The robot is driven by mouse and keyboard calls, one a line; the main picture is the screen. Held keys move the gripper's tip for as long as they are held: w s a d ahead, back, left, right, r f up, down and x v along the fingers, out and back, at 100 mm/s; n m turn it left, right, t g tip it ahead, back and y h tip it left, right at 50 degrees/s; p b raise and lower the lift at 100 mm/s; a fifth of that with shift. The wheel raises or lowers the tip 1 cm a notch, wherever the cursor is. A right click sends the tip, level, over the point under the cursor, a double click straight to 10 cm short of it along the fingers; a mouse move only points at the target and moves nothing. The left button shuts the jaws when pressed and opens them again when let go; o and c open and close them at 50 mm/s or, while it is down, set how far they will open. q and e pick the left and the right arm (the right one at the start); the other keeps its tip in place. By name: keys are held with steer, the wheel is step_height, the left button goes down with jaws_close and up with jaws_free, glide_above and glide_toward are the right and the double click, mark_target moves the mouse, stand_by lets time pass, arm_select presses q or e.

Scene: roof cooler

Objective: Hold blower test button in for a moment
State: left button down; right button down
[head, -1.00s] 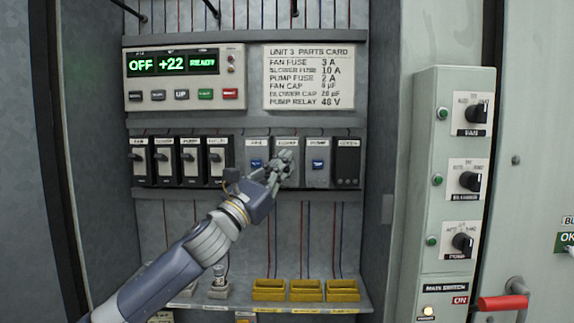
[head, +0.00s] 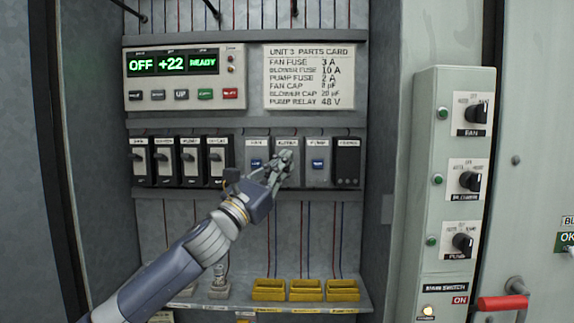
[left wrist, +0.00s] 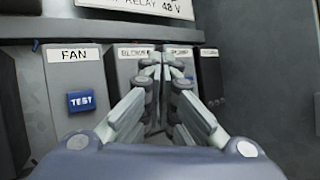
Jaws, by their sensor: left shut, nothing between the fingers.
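The blower module (head: 287,146) is a grey box in the row inside the cabinet, between the fan module (head: 257,150) and the pump module (head: 318,150). My left gripper (head: 285,160) is shut, with its fingertips at the front of the blower module. The fingers cover the place of its test button, so the button is hidden; I cannot tell whether it is pressed in. In the left wrist view the blower label (left wrist: 134,53) shows just above the fingertips (left wrist: 165,72). The fan's blue TEST button (left wrist: 81,101) is clear to the left. My right gripper is not in view.
Black breakers (head: 164,160) stand left of the modules, a dark module (head: 347,160) to the right. The display panel (head: 184,77) reads OFF, +22, READY. Yellow bins (head: 305,290) sit on the shelf below. A switch box (head: 455,190) with knobs stands right of the cabinet.

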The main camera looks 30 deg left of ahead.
arm_select(q)
steer(key=shift+w+a, duration=0.2)
steer(key=shift+w, duration=0.1)
stand_by(0.4)
